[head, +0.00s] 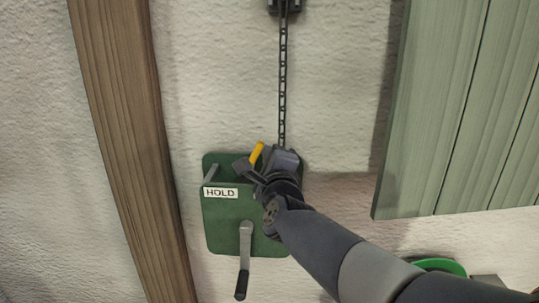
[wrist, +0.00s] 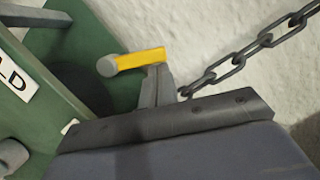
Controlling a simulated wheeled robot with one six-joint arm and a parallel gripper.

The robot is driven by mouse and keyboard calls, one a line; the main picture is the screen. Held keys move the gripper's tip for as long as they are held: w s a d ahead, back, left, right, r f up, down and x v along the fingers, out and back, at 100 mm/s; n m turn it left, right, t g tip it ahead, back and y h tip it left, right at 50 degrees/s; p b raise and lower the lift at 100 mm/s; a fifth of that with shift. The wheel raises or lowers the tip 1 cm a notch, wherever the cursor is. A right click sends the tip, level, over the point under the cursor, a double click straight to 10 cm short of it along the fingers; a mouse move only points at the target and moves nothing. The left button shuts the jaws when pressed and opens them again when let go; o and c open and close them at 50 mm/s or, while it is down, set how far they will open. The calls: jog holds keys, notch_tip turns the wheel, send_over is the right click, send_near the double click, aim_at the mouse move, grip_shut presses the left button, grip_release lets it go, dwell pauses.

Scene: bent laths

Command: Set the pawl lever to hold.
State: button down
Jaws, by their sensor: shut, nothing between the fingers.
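The pawl lever (head: 256,153) has a yellow grip and sticks up from the upper part of a green winch plate (head: 222,230) on the wall. In the wrist view the lever (wrist: 140,59) shows a round grey end at left. My gripper (head: 267,160) is shut and empty, just right of the lever. In the wrist view its fingertips (wrist: 157,72) are right by the yellow grip; I cannot tell whether they touch it. A white HOLD label (head: 220,193) is on the plate's left side, below a grey peg (head: 211,173). My wrist hides the lever's base and the plate's right part.
A chain (head: 283,80) runs up from the winch to a dark bracket (head: 284,5). A crank (head: 245,250) hangs at the plate's bottom. A wooden post (head: 125,130) stands left, green boards (head: 455,110) at right. A green round thing (head: 440,265) is lower right.

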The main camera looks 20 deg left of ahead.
jog(key=shift+r, duration=0.1)
jog(key=n+p, duration=0.1)
jog(key=a+r+n+p, duration=0.1)
jog(key=shift+s+r+p, duration=0.1)
jog(key=shift+p, duration=0.3)
jog(key=n+p, duration=0.1)
jog(key=n+g+p, duration=0.1)
jog(key=shift+s+a+r+p, duration=0.1)
jog(key=shift+a+r+p, duration=0.25)
jog(key=shift+r+p, duration=0.05)
jog(key=shift+s+a+r+n+p, duration=0.1)
jog(key=shift+a+n+p, duration=0.3)
jog(key=shift+n+p, duration=0.55)
send_near(257, 145)
notch_tip(257, 145, up, 3)
jog(key=s+d, duration=0.1)
jog(key=d, duration=0.2)
jog(key=shift+r+h, duration=0.15)
jog(key=shift+h, duration=0.15)
